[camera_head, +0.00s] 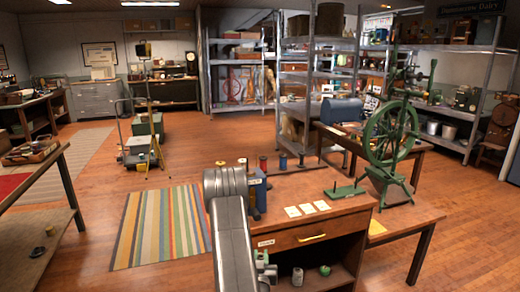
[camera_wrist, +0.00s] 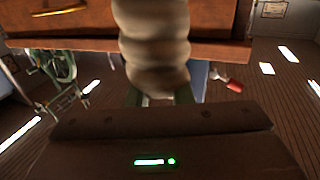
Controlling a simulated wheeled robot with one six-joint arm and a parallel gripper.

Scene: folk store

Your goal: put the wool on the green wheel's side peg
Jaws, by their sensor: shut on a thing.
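My gripper (camera_wrist: 158,96) has green fingers and is shut on a cream, ribbed roll of wool (camera_wrist: 155,45), which stands up between them in the wrist view. In the head view my arm covers much of this area, and I cannot make out the held wool clearly. The green spinning wheel (camera_head: 390,135) stands on the right, beyond the cabinet, and shows small at the left of the wrist view (camera_wrist: 62,68). A green base with a thin upright peg (camera_head: 345,191) is left of the wheel. The wool is apart from the wheel.
A wooden cabinet (camera_head: 310,237) with a yellow-handled drawer is close to my arm. Its top holds white cards (camera_head: 307,208), spools and a blue bottle (camera_head: 260,190). A striped rug (camera_head: 160,226) lies on open floor at left.

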